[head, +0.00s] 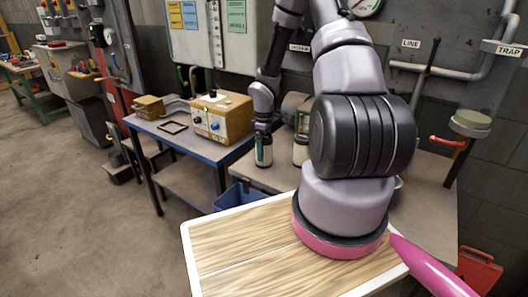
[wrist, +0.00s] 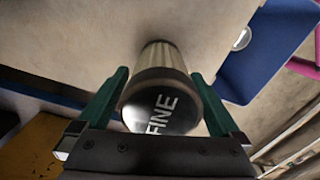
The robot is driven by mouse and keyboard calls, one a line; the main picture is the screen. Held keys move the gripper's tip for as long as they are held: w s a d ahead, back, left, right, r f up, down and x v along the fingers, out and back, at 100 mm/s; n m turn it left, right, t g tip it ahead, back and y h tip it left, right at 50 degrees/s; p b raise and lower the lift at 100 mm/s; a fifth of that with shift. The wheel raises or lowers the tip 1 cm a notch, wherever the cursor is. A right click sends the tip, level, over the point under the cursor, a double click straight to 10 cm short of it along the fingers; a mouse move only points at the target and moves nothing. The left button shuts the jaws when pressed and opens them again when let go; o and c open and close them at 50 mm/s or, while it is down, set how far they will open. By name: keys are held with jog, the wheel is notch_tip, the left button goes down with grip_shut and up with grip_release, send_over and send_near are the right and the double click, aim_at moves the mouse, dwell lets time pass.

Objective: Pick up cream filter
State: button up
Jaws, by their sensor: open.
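A pale, cream-looking filter canister (wrist: 160,60) with a black end cap marked FINE stands between the green fingers of my gripper (wrist: 160,88) in the wrist view. The fingers are open, one on each side of it; I cannot tell whether either touches. In the head view my gripper (head: 263,152) points down over the bench, and the pale bottom of the canister (head: 264,163) shows at the fingers. A second pale canister (head: 300,152) stands just to the right, partly hidden by my arm.
A tan control box (head: 222,118) sits on the blue-edged table (head: 172,134) to the left. A blue bin (head: 238,195) stands below the bench edge and also shows in the wrist view (wrist: 265,50). A wood-topped surface (head: 235,240) is in front. A capped post (head: 470,122) stands right.

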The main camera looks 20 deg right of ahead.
jog(key=c, duration=1.4)
jog(key=shift+o, duration=0.2)
jog(key=shift+r, duration=0.1)
